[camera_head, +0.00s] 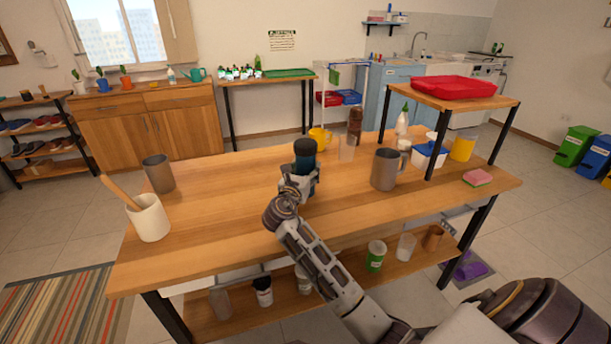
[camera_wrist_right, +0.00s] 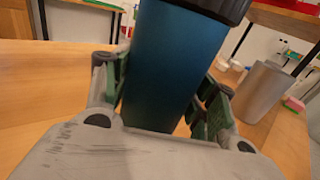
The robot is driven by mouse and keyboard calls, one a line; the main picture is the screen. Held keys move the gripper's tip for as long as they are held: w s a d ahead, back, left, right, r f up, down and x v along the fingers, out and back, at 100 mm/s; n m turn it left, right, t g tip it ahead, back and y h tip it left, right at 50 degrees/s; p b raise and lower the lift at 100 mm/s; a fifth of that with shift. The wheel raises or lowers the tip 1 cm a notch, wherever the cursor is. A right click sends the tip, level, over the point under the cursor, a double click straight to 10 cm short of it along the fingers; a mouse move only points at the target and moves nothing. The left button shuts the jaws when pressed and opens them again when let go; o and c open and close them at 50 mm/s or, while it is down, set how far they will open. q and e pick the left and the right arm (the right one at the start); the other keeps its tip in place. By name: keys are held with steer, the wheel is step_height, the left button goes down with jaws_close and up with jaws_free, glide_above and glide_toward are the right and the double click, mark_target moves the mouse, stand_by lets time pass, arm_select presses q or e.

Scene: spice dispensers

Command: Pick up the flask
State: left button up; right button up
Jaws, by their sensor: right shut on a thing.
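The flask is a dark blue cylinder with a black lid (camera_head: 305,148). It stands upright over the middle of the wooden table (camera_head: 235,215); I cannot tell whether its base touches the top. My right gripper (camera_head: 300,180) is shut on the flask, with its fingers on either side of the body. In the right wrist view the blue flask (camera_wrist_right: 172,65) fills the middle, between the two green-padded fingers (camera_wrist_right: 163,95). The flask's lower part is hidden by the gripper. My left gripper is not in view.
A grey metal mug (camera_head: 386,170), a clear glass (camera_head: 347,147) and a yellow mug (camera_head: 320,138) stand right of or behind the flask. A metal cup (camera_head: 158,174) and a white utensil crock (camera_head: 148,218) are at left.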

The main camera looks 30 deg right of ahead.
mark_target(305, 142)
steer(key=shift+c, duration=1.1)
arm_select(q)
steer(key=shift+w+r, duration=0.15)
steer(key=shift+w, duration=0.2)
arm_select(e)
steer(key=shift+r, duration=0.15)
steer(key=shift+r, duration=0.45)
step_height(305, 142, up, 6)
steer(key=shift+r+p, duration=0.1)
steer(key=shift+p, duration=1.15)
arm_select(q)
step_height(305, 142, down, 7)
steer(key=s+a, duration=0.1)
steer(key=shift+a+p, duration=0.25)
steer(key=shift+p, duration=0.15)
arm_select(e)
steer(key=shift+r, duration=1.35)
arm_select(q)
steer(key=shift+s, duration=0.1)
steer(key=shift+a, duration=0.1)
arm_select(e)
steer(key=shift+f, duration=0.1)
